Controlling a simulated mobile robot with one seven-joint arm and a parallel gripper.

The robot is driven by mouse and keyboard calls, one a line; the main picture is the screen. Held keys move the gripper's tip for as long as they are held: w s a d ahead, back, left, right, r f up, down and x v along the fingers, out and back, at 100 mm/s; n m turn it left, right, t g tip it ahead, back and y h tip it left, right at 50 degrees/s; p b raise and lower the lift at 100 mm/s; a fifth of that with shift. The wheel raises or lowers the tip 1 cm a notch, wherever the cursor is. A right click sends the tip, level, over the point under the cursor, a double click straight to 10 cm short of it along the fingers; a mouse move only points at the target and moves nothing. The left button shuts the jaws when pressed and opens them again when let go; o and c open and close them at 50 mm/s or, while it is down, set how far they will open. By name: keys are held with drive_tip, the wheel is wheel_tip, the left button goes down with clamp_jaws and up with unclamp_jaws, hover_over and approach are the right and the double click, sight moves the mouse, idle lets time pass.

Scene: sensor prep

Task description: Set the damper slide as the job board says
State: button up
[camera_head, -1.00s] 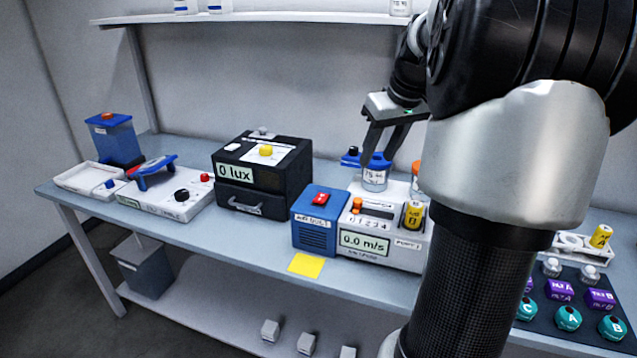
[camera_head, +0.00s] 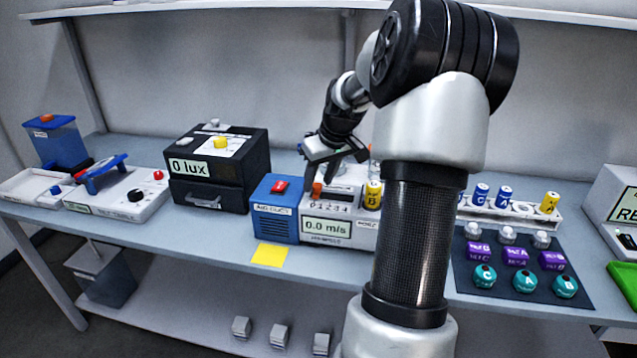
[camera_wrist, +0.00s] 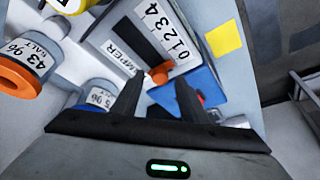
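The damper slide's orange knob (camera_head: 317,190) stands at the 0 end of its dark slot on the white wind unit (camera_head: 340,239), whose display reads 0.0 m/s. In the wrist view the knob (camera_wrist: 160,73) shows beside the 0 of the printed 0 to 4 scale (camera_wrist: 168,32). My gripper (camera_head: 334,168) is open above the unit. In the wrist view my gripper's fingertips (camera_wrist: 159,86) lie on either side of the knob's line, with nothing between them; I cannot tell whether they touch it. I cannot make out a job board's text.
A blue box with a red switch (camera_head: 276,207) adjoins the unit on the left. Jars labelled 43% (camera_wrist: 22,72) and 75% (camera_wrist: 100,96) are close to my gripper. A black lux box (camera_head: 217,165) stands further left.

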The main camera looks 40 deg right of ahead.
sight(329, 194)
drive_tip(key=shift+w+f, duration=0.2)
drive_tip(key=shift+f, duration=0.2)
drive_tip(key=shift+c, duration=0.2)
clamp_jaws()
drive_tip(key=shift+s+d, duration=1.4)
drive_tip(key=shift+s, duration=0.2)
drive_tip(key=shift+o, duration=0.2)
unclamp_jaws()
drive_tip(key=shift+r, duration=0.1)
drive_tip(key=p+v, duration=0.2)
drive_tip(key=v, duration=1.5)
